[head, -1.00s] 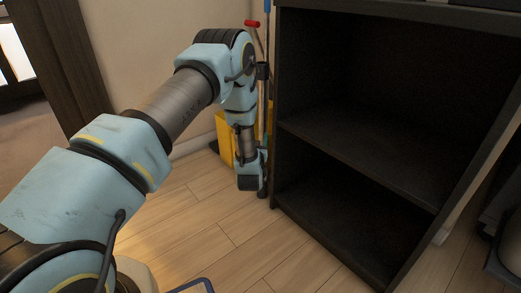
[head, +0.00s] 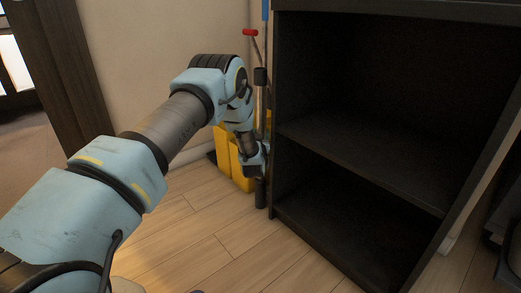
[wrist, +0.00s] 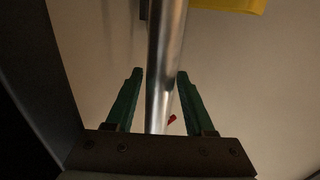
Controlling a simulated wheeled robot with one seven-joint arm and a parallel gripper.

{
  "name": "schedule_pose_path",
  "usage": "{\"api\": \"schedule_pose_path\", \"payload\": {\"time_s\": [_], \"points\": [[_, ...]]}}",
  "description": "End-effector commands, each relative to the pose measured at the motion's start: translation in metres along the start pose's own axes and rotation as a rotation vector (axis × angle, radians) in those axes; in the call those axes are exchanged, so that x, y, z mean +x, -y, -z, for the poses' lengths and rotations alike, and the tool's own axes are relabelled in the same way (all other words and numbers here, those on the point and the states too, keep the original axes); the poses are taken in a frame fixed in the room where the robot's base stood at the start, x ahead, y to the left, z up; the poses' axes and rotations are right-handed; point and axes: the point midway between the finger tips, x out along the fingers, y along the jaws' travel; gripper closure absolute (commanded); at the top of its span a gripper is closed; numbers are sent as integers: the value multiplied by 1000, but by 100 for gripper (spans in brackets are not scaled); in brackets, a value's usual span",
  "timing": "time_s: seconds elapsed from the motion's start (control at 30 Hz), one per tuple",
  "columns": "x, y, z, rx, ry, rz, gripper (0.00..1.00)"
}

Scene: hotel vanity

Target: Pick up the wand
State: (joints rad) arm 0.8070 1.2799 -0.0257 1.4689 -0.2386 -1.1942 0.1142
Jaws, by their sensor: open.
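The wand appears as a shiny metal tube (wrist: 165,50) running between my gripper's fingers in the wrist view. In the head view a slim upright pole with a black collar (head: 260,76) and a dark lower end (head: 261,193) stands against the left side of the shelf; it seems to be the same wand, partly hidden by my arm. My gripper (wrist: 160,73) is open, with one green finger on each side of the tube. The right finger is very close to it; contact cannot be told. In the head view the fingers are hidden.
A black shelf unit (head: 273,150) stands directly right of the wand. A yellow object (head: 235,170) is on the floor behind my wrist, and a red-topped handle (head: 250,32) leans by the wall. The wood floor (head: 190,230) in front is clear.

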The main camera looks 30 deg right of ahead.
Motion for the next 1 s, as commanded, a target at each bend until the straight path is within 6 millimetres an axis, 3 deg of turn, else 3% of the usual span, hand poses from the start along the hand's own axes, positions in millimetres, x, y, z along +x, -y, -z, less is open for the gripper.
{"api": "schedule_pose_path", "payload": {"time_s": [0.23, 0.7, 1.0], "points": [[1, 0, 0, 1, 1, 0, 47], [1, 0, 0, 0, 1, 0, 100], [1, 0, 0, 0, 1, 0, 100]]}}
